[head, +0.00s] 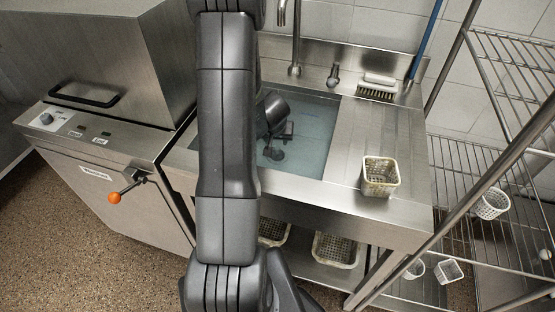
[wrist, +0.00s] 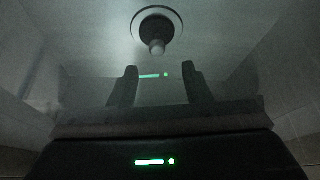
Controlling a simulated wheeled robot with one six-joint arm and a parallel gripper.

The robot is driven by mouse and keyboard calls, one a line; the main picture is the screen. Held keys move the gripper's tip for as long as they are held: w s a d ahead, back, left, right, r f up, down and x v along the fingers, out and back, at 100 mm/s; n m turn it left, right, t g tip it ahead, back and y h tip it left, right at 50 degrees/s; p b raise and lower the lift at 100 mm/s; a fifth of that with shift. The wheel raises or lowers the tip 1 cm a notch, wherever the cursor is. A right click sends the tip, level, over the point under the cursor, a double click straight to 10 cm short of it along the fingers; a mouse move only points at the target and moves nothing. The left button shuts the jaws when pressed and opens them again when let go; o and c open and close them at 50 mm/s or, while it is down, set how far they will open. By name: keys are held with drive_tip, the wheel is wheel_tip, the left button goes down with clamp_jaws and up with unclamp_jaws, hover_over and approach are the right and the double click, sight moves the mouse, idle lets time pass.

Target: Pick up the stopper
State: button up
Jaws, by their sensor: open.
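The stopper (wrist: 157,45) is a dark round piece with a paler knob, seated in or over a ringed drain at the top centre of the wrist view. In the head view it appears as a small dark shape (head: 276,154) on the floor of the water-filled sink (head: 310,150). My gripper (wrist: 160,75) is open and empty, its two fingers pointing towards the stopper with a gap between them. In the head view my gripper (head: 276,136) is in the sink area just behind the stopper; whether the fingertips are under water I cannot tell. My arm hides the sink's left part.
A perforated basket (head: 381,177) stands on the drainboard right of the sink. A brush (head: 378,86) lies at the back, near the faucet (head: 295,65). A wire rack (head: 480,160) with small baskets stands at right. A steel machine (head: 110,140) stands at left.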

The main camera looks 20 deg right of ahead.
sight(277, 148)
drive_tip(key=shift+b+x, duration=0.3)
drive_tip(key=shift+x, duration=0.8)
drive_tip(key=b+x, duration=0.2)
drive_tip(key=x, duration=0.1)
drive_tip(key=b+x, duration=0.1)
drive_tip(key=x, duration=0.1)
drive_tip(key=shift+s+f+b, duration=0.2)
drive_tip(key=shift+s+b, duration=0.1)
drive_tip(key=shift+r, duration=0.1)
clamp_jaws()
